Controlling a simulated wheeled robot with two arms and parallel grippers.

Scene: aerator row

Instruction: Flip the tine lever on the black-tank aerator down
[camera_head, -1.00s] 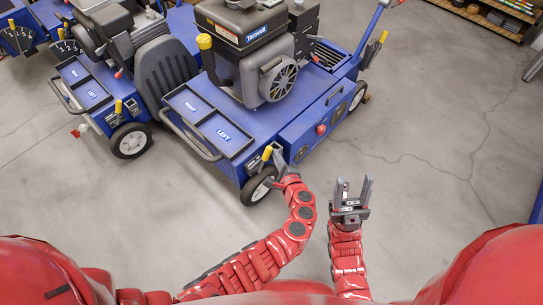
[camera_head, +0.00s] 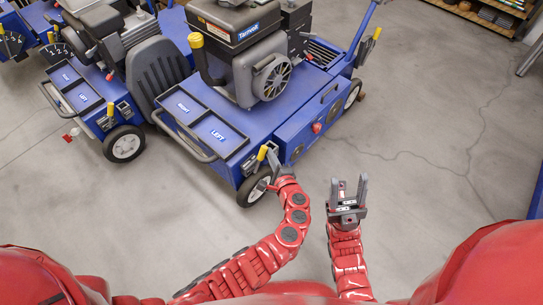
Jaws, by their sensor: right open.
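The near blue aerator (camera_head: 262,128) carries a black engine-top tank (camera_head: 235,22) and stands at upper centre. A lever with a yellow grip (camera_head: 262,153) is at its near front corner, above the front wheel, and points up at a slant. My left gripper (camera_head: 272,163) is right beside this lever, its grey fingers overlapping the lever's lower part. I cannot tell whether they are shut on it or only around or against it. My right gripper (camera_head: 348,190) is open and empty above the floor to the right, fingers pointing away from me.
A second blue aerator (camera_head: 85,95) stands close on the left, with its own yellow-gripped lever (camera_head: 110,109). Shelves (camera_head: 485,14) stand at far upper right. The grey floor (camera_head: 430,130) on the right is clear.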

